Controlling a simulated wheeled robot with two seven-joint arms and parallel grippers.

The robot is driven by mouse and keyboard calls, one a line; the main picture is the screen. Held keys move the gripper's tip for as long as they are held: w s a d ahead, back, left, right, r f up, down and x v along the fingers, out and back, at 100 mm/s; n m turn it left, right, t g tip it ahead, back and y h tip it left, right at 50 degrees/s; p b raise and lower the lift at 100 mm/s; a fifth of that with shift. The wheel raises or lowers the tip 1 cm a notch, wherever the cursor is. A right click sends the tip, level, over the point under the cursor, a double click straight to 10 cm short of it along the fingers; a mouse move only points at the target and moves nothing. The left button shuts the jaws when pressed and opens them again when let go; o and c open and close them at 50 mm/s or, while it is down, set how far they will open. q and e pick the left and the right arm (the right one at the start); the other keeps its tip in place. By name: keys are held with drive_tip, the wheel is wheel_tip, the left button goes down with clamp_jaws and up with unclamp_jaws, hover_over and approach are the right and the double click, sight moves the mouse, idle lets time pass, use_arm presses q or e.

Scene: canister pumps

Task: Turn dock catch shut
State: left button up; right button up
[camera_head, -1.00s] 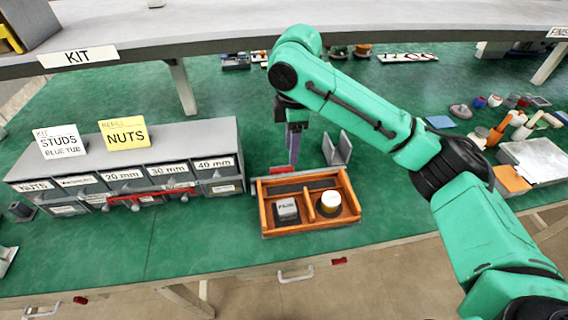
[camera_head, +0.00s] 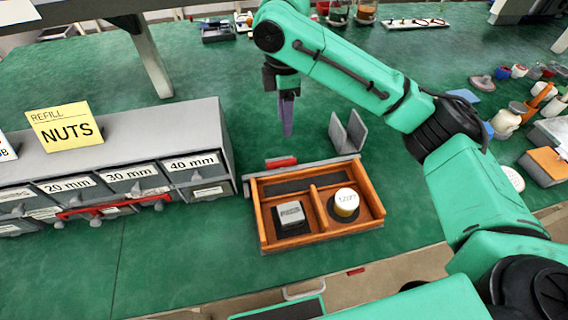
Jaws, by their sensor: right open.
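A red piece (camera_head: 281,162), which may be the dock catch, lies on a grey bar along the tray's back edge. My right gripper (camera_head: 288,132) points down beyond this bar, its purple fingers seen nearly edge-on. It is open and appears empty, with its tips apart from the red piece in the picture. My left gripper is out of view.
A grey drawer unit (camera_head: 208,125) with a red bar (camera_head: 112,205) along its front stands at left. Two upright grey plates (camera_head: 348,132) stand just behind the tray. Jars and small parts lie at right.

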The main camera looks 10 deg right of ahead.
sight(284, 161)
wheel_tip(284, 161, down, 14)
drive_tip(key=shift+r, duration=0.15)
drive_tip(key=shift+f, duration=0.4)
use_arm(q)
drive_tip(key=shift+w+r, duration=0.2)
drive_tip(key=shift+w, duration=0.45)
use_arm(e)
drive_tip(key=shift+c, duration=0.3)
use_arm(q)
drive_tip(key=shift+p, duration=0.3)
use_arm(e)
clamp_jaws()
